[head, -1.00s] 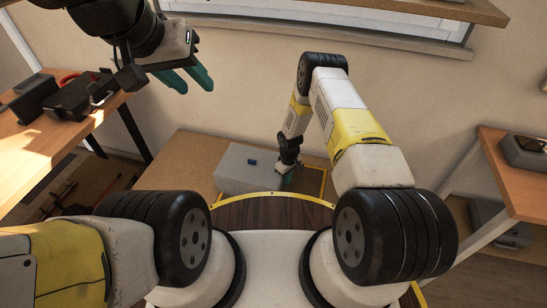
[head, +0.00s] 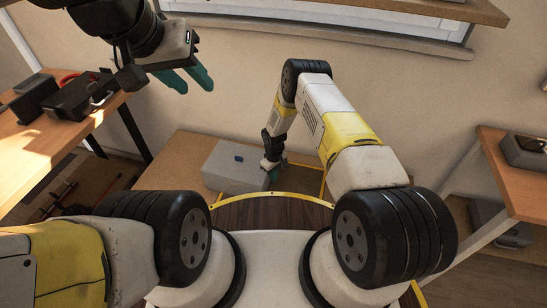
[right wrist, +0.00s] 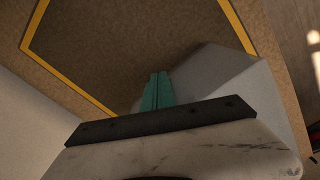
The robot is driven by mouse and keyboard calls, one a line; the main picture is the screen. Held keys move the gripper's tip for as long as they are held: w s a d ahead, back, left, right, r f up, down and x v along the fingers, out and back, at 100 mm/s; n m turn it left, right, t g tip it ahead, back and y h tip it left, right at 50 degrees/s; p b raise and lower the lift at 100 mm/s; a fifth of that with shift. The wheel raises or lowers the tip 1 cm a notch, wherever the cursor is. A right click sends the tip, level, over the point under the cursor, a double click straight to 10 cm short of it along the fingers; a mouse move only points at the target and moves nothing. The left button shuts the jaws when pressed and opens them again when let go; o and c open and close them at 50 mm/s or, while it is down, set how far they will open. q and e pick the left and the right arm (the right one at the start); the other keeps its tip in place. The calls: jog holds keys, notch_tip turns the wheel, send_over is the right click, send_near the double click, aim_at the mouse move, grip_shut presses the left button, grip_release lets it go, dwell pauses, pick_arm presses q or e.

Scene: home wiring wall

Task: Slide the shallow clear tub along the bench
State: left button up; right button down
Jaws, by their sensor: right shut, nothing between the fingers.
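I cannot make out clear walls. My right gripper (head: 272,176) is low at the tub's right end, pointing down, shut with nothing between its teal fingers. In the right wrist view its fingers (right wrist: 160,77) are together beside the grey tub (right wrist: 215,70); whether they touch it I cannot tell. My left gripper (head: 188,79) is open and empty, high at the upper left, well away from the tub.
A yellow outline (head: 318,182) marks the bench right of the tub; its inside looks empty in the right wrist view. A wooden table with dark cases (head: 85,95) stands left. A shelf unit (head: 515,190) stands right. The wall is close behind the bench.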

jog(key=shift+w+a, duration=0.25)
jog(key=shift+a, duration=0.7)
jog(key=shift+w+a, duration=0.25)
jog(key=shift+a, duration=0.75)
jog(key=shift+w+a, duration=0.45)
jog(key=shift+a, duration=1.1)
jog(key=shift+w+a, duration=0.45)
jog(key=shift+a, duration=1.15)
jog(key=shift+w+a, duration=0.45)
jog(key=shift+a, duration=1.2)
